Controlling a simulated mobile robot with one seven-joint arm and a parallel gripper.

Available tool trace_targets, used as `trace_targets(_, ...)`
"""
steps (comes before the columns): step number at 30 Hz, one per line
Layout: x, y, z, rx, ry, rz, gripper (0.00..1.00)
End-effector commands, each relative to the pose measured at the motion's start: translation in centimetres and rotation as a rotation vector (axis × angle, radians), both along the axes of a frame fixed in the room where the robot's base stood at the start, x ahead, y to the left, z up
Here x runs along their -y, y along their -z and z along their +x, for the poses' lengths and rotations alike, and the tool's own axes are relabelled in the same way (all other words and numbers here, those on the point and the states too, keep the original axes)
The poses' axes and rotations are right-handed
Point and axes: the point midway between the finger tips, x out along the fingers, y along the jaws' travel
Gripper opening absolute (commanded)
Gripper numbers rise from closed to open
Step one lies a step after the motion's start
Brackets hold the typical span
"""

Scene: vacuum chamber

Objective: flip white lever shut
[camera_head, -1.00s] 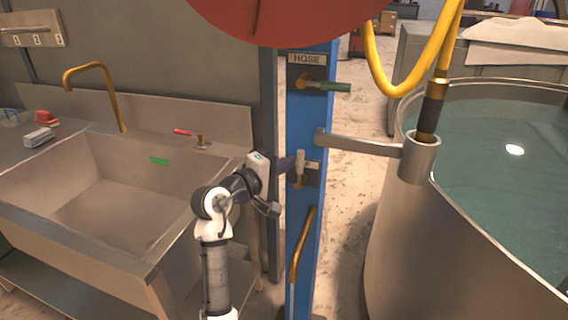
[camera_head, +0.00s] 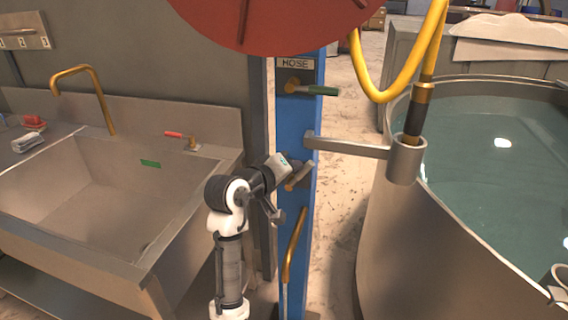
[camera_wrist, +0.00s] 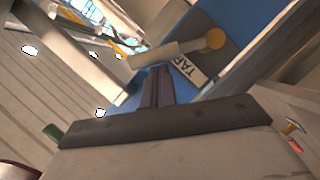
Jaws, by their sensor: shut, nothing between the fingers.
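The white lever (camera_head: 303,173) is on the blue post, below the metal bracket arm. It slants up to the right from its brass pivot. In the wrist view the lever's pale handle (camera_wrist: 165,53) runs left from the round brass pivot, beside a TAP label (camera_wrist: 187,70). My gripper (camera_wrist: 158,70) is shut and empty. Its dark fingertips are right by the underside of the handle in that view; I cannot tell whether they touch. In the head view my gripper (camera_head: 290,157) is at the lever, its fingertips mostly hidden.
A green-handled HOSE lever (camera_head: 318,90) is higher on the blue post (camera_head: 297,125). A bracket (camera_head: 350,146) reaches right to the water tank (camera_head: 390,240). A sink (camera_head: 100,190) with a red-handled tap (camera_head: 180,135) stands left. A red disc (camera_head: 270,20) hangs above.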

Motion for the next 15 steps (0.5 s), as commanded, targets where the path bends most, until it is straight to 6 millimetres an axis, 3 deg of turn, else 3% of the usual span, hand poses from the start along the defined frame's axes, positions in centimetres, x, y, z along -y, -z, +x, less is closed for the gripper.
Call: trace_targets(15, 3.3, 1.6, -1.1, 0.152, 0.002, 0.466, 0.0)
